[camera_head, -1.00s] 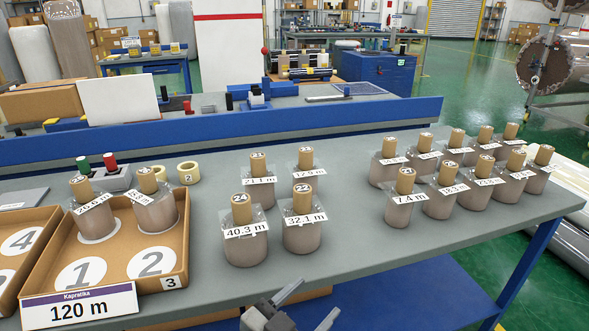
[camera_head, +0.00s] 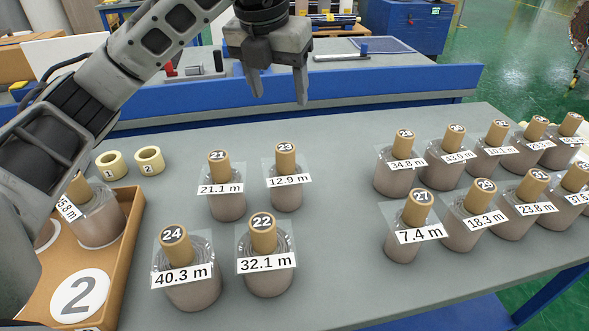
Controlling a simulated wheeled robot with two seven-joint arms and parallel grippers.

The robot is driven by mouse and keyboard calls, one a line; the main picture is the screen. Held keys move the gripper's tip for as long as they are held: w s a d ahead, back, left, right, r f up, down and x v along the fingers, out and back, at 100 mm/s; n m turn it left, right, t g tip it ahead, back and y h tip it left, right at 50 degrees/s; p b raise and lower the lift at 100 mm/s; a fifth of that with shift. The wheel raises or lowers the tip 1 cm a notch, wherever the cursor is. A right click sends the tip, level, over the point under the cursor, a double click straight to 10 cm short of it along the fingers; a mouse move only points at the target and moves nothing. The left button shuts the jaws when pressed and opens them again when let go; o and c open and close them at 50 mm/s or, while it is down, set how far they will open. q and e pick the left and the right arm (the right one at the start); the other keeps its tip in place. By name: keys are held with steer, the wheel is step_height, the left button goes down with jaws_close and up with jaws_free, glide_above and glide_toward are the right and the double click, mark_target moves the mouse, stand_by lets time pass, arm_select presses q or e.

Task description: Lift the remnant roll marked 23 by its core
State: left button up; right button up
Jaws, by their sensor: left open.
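The roll marked 23 (camera_head: 287,195) stands upright on the grey table, with a brown core (camera_head: 286,162) rising from its clear-wrapped body. Its label reads 12.9 m. My left gripper (camera_head: 280,99) is open and empty, its two fingers pointing down. In the picture it hangs above the core of roll 23, apart from it. My right gripper is not in view.
Roll 21 (camera_head: 228,205) stands left of roll 23, with rolls 24 (camera_head: 192,287) and 22 (camera_head: 268,275) in front. Several more rolls, including roll 27 (camera_head: 405,243), stand right. A cardboard tray (camera_head: 127,250) is at left, near two tape rings (camera_head: 149,160).

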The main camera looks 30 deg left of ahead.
arm_select(q)
glide_toward(285, 148)
steer(key=x, duration=0.5)
steer(key=shift+w+f, duration=0.1)
steer(key=shift+w, duration=0.25)
steer(key=shift+s+x, duration=0.15)
steer(key=shift+x, duration=1.2)
steer(key=shift+s+x, duration=0.15)
steer(key=shift+x, duration=1.2)
jaws_close()
